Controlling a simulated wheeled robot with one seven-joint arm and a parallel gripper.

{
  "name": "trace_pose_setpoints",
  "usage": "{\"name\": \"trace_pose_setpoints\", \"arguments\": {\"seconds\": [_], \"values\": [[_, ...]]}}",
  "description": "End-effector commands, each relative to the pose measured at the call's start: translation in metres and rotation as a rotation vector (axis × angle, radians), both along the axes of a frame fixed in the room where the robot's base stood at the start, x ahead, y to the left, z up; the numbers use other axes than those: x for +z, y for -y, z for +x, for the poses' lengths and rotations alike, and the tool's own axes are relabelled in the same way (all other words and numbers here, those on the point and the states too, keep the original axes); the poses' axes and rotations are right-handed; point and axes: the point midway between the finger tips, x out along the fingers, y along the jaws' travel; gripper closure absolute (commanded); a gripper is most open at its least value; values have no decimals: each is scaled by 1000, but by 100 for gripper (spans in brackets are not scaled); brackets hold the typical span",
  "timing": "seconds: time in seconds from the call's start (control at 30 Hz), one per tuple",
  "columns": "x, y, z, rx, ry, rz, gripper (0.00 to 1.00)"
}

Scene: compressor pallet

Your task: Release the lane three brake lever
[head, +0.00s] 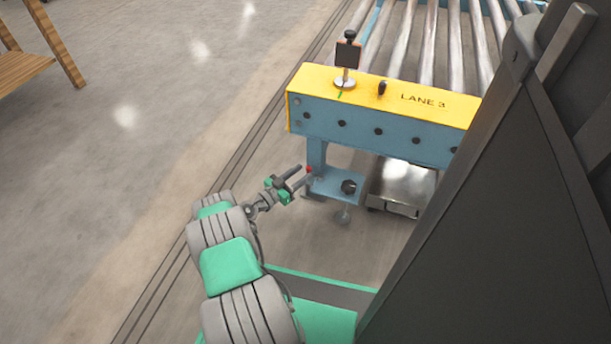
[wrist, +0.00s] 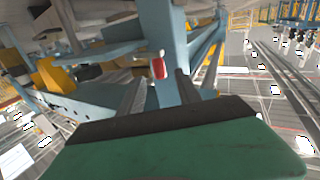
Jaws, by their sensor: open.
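The lane three conveyor end (head: 375,137) is blue with a yellow top plate marked LANE 3. A small red-tipped piece (head: 309,169) shows by its blue leg. It looks like the brake lever's grip, though its shaft is not clear. In the wrist view, the red grip (wrist: 159,69) with a pale top stands in front of a blue post, in the space between the fingers and beyond or near their tips. My gripper (head: 300,175) is open, with the two fingers apart; it also shows in the wrist view (wrist: 160,88). I see no clear contact with the grip.
A black plate on a post (head: 347,55) and a small black knob (head: 382,88) stand on the yellow top. A blue bracket (head: 335,185) and a metal box (head: 402,188) sit below. Rollers (head: 425,45) run behind. The floor at left is clear, with a wooden stand (head: 25,65) far off.

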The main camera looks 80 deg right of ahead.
Motion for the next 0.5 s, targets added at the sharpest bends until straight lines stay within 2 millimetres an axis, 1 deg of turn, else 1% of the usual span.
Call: {"name": "trace_pose_setpoints", "arguments": {"seconds": [0.03, 0.1, 0.2, 0.43, 0.47, 0.5], "values": [[-4, 7, -5, -3, 1, -1, 59], [-2, 15, -10, -1, 2, 0, 59], [-1, 21, -13, 0, 0, 0, 59], [0, 23, -13, 2, -1, 1, 59], [0, 23, -14, 2, -1, 1, 60], [0, 23, -14, 2, -1, 1, 63]]}}
